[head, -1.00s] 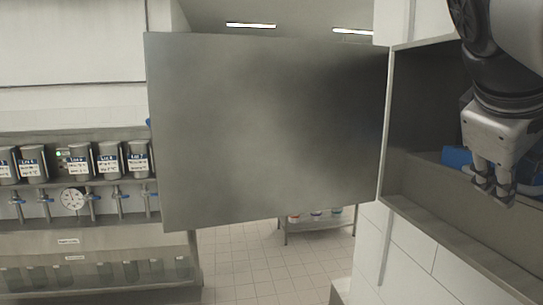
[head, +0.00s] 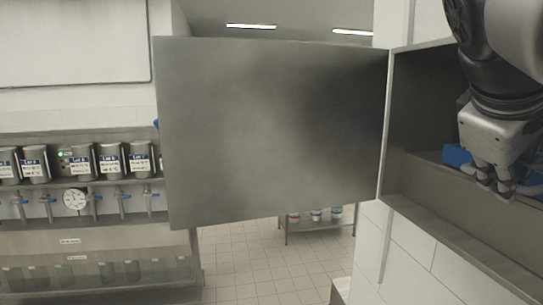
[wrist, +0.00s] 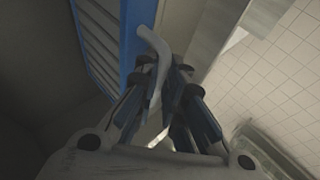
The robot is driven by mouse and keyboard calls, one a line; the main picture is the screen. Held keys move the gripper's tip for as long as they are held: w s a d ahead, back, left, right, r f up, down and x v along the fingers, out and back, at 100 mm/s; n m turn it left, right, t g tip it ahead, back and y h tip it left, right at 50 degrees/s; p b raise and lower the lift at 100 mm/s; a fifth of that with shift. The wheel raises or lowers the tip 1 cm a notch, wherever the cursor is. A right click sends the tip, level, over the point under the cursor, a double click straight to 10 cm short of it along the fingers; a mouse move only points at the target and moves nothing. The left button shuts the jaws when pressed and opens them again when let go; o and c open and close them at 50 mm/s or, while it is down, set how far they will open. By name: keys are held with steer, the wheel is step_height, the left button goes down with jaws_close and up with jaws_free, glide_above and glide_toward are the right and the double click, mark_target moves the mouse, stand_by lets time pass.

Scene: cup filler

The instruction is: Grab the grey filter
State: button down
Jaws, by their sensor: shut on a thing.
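The filter (wrist: 108,48) shows in the wrist view as a blue frame with grey slats, left of my fingers. A curved grey bar, like a handle (wrist: 153,40), rises beside it and runs down between my fingertips. My gripper (wrist: 165,72) is shut on this bar; its join to the filter is hard to see. In the head view, my gripper (head: 494,184) is inside the open wall cabinet at the right. A blue part of the filter (head: 456,156) shows just left of it; the rest is hidden behind my gripper.
The open metal cabinet door (head: 270,130) spans the middle of the head view. The cabinet's lower edge (head: 455,240) lies below my gripper. Labelled metal containers (head: 110,160) with taps stand at left.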

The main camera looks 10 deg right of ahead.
steer(key=shift+s+a, duration=0.35)
steer(key=shift+a, duration=0.05)
steer(key=c, duration=1.9)
jaws_free()
steer(key=shift+w+d+f, duration=0.1)
steer(key=shift+w+d, duration=0.1)
steer(key=o, duration=0.3)
steer(key=shift+s+a, duration=0.15)
steer(key=shift+s, duration=0.05)
steer(key=shift+w, duration=0.1)
steer(key=v, duration=1.2)
